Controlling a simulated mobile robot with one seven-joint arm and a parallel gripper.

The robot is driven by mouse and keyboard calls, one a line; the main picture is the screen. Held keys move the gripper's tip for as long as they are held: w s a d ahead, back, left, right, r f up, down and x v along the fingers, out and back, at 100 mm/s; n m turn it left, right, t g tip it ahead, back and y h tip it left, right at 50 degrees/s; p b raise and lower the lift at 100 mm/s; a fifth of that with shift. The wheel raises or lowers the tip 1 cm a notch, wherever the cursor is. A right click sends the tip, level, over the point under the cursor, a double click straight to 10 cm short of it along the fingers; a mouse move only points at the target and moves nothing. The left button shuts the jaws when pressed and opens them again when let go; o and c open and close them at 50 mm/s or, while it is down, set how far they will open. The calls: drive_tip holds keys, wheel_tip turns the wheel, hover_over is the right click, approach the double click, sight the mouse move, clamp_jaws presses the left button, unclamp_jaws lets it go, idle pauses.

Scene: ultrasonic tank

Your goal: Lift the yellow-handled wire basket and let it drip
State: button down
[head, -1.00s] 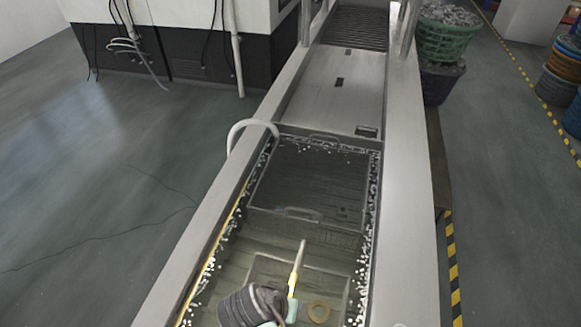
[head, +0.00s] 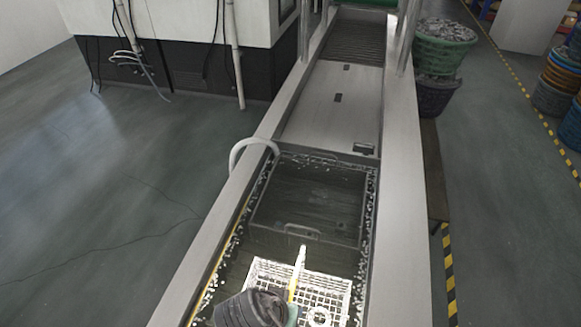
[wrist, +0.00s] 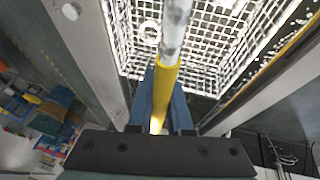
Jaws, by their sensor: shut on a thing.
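The white wire basket (head: 262,272) is in the near part of the tank, bright and clear of the murky water as far as I can see. Its yellow-and-white handle (head: 298,268) rises at a slant. My gripper (head: 291,312) is at the bottom of the head view, partly hidden by my dark wrist. In the wrist view, its blue fingers (wrist: 168,88) are shut on the yellow part of the handle (wrist: 163,98), with the white mesh of the basket (wrist: 208,45) beyond. A pale ring (head: 318,316) lies in the basket.
The metal tank rim (head: 208,243) runs along both sides. A dark rectangular crate (head: 308,205) sits in the tank beyond the basket, close to it. A white curved pipe (head: 240,148) crosses the left rim.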

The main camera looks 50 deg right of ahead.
drive_tip(key=shift+r+p, duration=3.1)
drive_tip(key=shift+r, duration=0.35)
idle(3.5)
